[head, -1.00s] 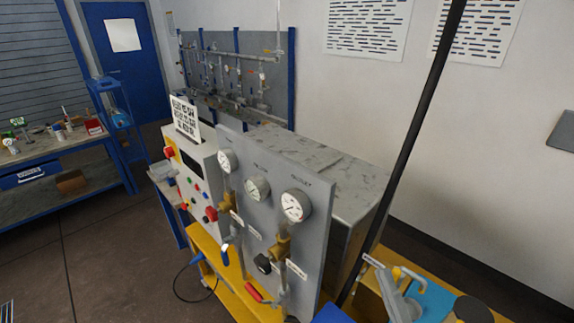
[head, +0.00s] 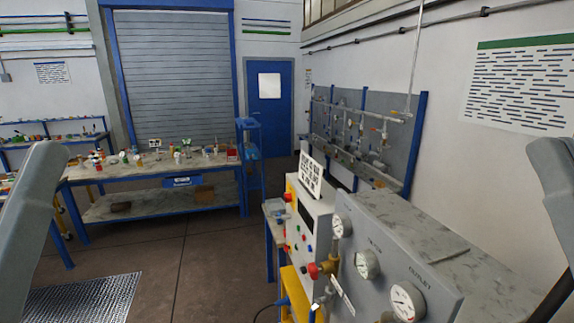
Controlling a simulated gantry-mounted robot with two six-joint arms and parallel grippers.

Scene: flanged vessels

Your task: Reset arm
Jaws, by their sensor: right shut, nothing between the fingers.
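A grey link of my left arm (head: 32,205) stands at the left edge of the head view. A grey link of my right arm (head: 556,185) stands at the right edge, cut off by the frame. My right gripper is shut and empty, though its fingers cannot be made out clearly. My left gripper does not show. The grey gauge panel (head: 385,235) with several round dials stands at the lower right, apart from the visible arm links. A white control box (head: 308,225) with a sign is beside it.
A workbench (head: 150,172) with several small items stands at the left, before a roller shutter (head: 175,75). A blue door (head: 270,80) and a pipe rack (head: 360,135) are at the back. The floor (head: 190,270) between bench and panel is clear.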

